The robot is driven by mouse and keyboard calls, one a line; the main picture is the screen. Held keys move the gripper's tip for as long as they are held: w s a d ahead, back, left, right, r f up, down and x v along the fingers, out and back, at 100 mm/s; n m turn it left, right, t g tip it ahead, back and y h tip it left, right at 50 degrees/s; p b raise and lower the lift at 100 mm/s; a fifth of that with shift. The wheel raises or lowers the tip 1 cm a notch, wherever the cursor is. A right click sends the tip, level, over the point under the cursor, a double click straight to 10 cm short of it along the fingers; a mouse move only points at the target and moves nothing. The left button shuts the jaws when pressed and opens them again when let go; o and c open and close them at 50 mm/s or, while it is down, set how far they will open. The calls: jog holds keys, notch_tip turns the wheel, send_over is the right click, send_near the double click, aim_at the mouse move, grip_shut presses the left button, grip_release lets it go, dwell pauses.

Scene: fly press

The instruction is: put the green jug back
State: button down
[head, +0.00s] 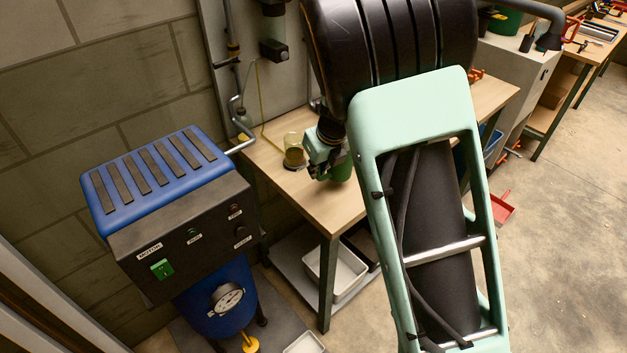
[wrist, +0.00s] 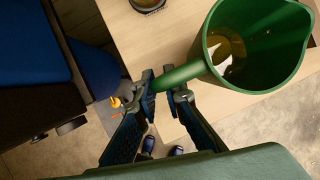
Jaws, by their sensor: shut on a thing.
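The green jug (wrist: 255,75) shows large in the wrist view, its open mouth facing the camera and some amber liquid visible at the bottom. My gripper (wrist: 166,88) is shut on its handle (wrist: 184,74). In the head view my gripper (head: 322,158) is over the wooden table, and only a small part of the jug (head: 343,171) shows beside it; my arm hides the rest. I cannot tell whether the jug touches the table.
A glass vessel with amber contents (head: 294,155) stands on the wooden table (head: 312,203), left of my gripper. A blue and black motor unit (head: 185,215) stands at front left. A backboard with pipes (head: 235,60) rises behind. White trays (head: 335,272) are under the table.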

jog(key=shift+a+f, duration=0.35)
jog(key=f, duration=0.3)
jog(key=shift+w+a+f+b, duration=0.15)
jog(key=shift+a+f+b, duration=0.1)
jog(key=shift+f+b, duration=0.15)
jog(key=c, duration=2)
grip_release()
